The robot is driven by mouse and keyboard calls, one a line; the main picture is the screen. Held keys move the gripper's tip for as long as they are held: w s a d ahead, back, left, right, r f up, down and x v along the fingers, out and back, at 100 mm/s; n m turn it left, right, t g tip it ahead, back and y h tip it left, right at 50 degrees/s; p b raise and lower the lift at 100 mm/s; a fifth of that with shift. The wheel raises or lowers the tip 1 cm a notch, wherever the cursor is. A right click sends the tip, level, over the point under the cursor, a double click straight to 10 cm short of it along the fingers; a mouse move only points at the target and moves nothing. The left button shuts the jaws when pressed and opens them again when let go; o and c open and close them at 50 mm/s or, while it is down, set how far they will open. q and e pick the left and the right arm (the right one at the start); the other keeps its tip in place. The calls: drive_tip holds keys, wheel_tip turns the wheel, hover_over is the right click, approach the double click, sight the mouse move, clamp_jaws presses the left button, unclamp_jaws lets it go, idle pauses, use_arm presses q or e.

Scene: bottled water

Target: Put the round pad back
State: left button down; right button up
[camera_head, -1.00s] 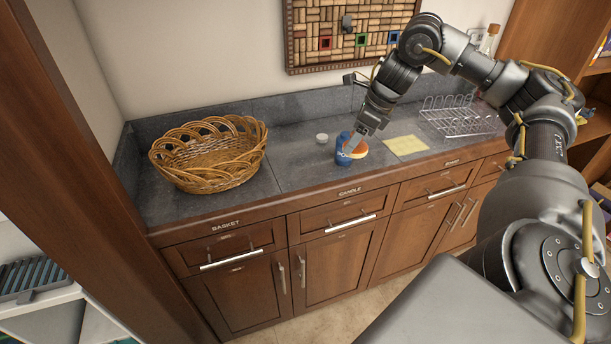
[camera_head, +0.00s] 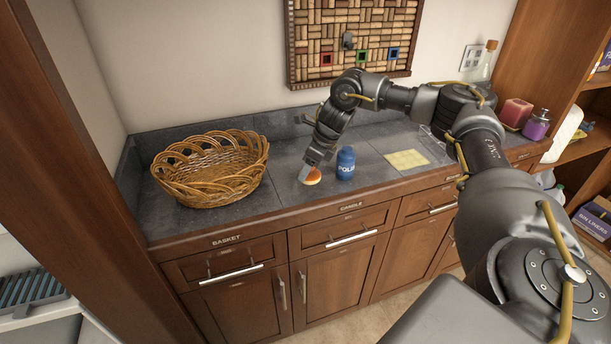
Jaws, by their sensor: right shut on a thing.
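The round pad (camera_head: 313,179), orange with a pale edge, is at the tips of my right gripper (camera_head: 306,172) in the head view. My right gripper is shut on it, low over the grey counter (camera_head: 280,184), just left of a blue bottle. Whether the pad touches the counter I cannot tell. The blue bottle (camera_head: 345,163), with letters starting "POL", stands upright on the counter, apart from the pad. My left gripper is not in view.
A wicker basket (camera_head: 211,190) stands on the left of the counter. A yellow cloth (camera_head: 407,159) lies to the right. A wire rack (camera_head: 438,136) is partly hidden behind my arm. A red candle-like block (camera_head: 515,113) and a purple bottle (camera_head: 536,124) stand at far right.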

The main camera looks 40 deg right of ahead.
drive_tip(key=shift+w+a+f, duration=0.1)
drive_tip(key=shift+f, duration=0.05)
drive_tip(key=f+p, duration=0.1)
drive_tip(key=f, duration=0.2)
drive_tip(key=shift+w+p, duration=0.2)
drive_tip(key=shift+p, duration=0.2)
drive_tip(key=shift+f, duration=0.3)
drive_tip(key=shift+f, duration=0.15)
drive_tip(key=o, duration=1)
drive_tip(key=shift+c, duration=0.2)
